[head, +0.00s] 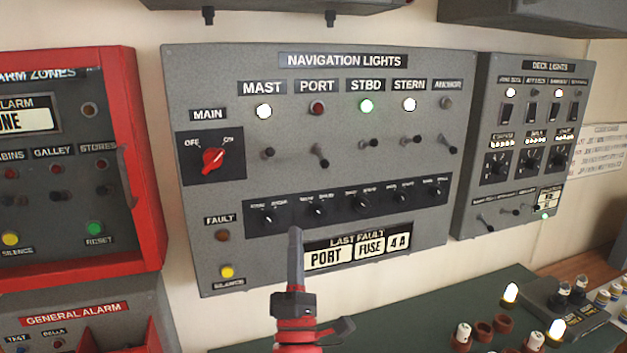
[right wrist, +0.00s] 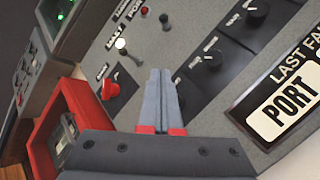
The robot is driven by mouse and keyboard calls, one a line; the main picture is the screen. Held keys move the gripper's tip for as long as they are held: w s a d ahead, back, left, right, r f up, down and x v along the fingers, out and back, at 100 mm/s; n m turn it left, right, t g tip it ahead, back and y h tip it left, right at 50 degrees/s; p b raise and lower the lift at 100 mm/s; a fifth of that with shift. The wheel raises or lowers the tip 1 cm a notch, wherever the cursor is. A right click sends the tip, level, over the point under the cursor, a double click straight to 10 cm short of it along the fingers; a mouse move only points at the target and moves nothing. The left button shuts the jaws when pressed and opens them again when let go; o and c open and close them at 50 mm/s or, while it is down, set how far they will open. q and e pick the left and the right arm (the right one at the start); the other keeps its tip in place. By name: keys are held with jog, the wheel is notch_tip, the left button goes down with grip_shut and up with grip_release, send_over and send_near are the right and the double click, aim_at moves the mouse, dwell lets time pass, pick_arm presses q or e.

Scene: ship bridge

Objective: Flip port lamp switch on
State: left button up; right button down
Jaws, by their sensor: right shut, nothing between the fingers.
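The navigation lights panel (head: 220,85) faces me in the head view. Its port switch (head: 321,157) is a small black lever pointing down under the PORT label. The port lamp (head: 317,108) above it is dark red and unlit. My right gripper (head: 296,232) is shut and empty, in front of the lower panel, below and slightly left of the port switch. In the right wrist view its closed fingers (right wrist: 161,72) point toward the panel near a row of black knobs. I cannot tell whether they touch the panel. My left gripper is not in view.
The mast (head: 264,111), stbd (head: 366,105) and stern (head: 410,104) lamps are lit. Other levers flank the port switch. The red main knob (head: 214,158) is at left. A fault display (head: 357,247) reads PORT FUSE 4 A. A red alarm cabinet (head: 140,170) stands left.

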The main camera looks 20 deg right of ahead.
aim_at(321, 157)
jog(key=p+x, duration=0.5)
jog(key=x, duration=0.6)
jog(key=shift+s+d, duration=0.1)
jog(key=shift+s, duration=0.05)
jog(key=d+p, duration=0.1)
jog(key=s+d+r+p, duration=0.1)
jog(key=shift+s+d+r+p, duration=0.1)
jog(key=shift+s+d+p, duration=0.05)
jog(key=shift+d+p, duration=0.15)
jog(key=shift+s+d, duration=0.1)
jog(key=shift+d, duration=0.1)
